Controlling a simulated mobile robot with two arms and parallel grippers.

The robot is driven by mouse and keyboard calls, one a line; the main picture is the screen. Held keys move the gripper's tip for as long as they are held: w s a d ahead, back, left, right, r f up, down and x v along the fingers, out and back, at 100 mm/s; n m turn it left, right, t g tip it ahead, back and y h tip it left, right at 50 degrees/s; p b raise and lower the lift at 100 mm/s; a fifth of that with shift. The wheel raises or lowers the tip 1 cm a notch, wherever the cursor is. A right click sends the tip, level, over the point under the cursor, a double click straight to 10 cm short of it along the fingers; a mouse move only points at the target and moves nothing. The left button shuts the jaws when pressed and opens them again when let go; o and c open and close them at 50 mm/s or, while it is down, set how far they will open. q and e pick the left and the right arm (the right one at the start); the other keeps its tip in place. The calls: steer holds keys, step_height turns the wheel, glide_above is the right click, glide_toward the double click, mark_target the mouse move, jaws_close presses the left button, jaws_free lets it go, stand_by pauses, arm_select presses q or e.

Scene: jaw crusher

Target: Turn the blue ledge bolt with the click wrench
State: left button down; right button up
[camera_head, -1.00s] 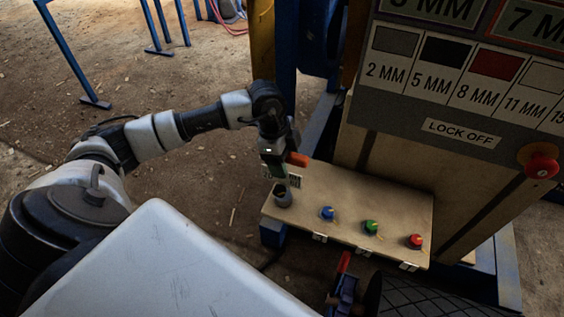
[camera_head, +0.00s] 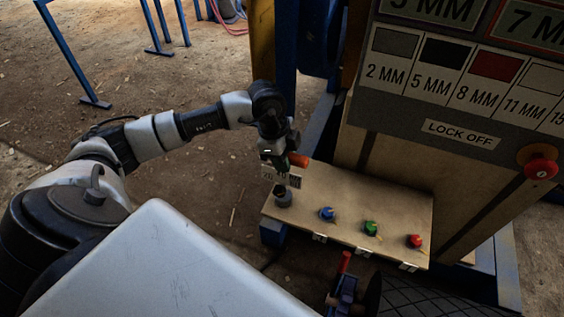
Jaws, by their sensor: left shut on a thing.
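My left gripper (camera_head: 275,160) is above the left end of the ledge (camera_head: 345,193), shut on the click wrench (camera_head: 297,160), whose orange end sticks out to the right. The gripper hides most of the wrench. Below it, at the left end of the ledge, is a dark grey round fitting (camera_head: 283,198); I cannot tell whether the wrench touches it. The blue ledge bolt (camera_head: 327,214) stands to the right of it, apart from the gripper.
A green bolt (camera_head: 371,228) and a red bolt (camera_head: 415,241) stand farther right on the ledge. A red-handled item (camera_head: 344,262) is below the ledge's front edge. A panel with a red lock-off knob (camera_head: 540,168) rises behind at right.

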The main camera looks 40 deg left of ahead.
arm_select(q)
steer(key=shift+r, duration=0.25)
steer(key=shift+r+p, duration=0.8)
steer(key=shift+p, duration=0.05)
steer(key=shift+r, duration=0.1)
steer(key=shift+r+p, duration=0.75)
steer(key=shift+p, duration=0.05)
steer(key=shift+r, duration=0.1)
steer(key=shift+r+p, duration=0.1)
steer(key=shift+p, duration=0.25)
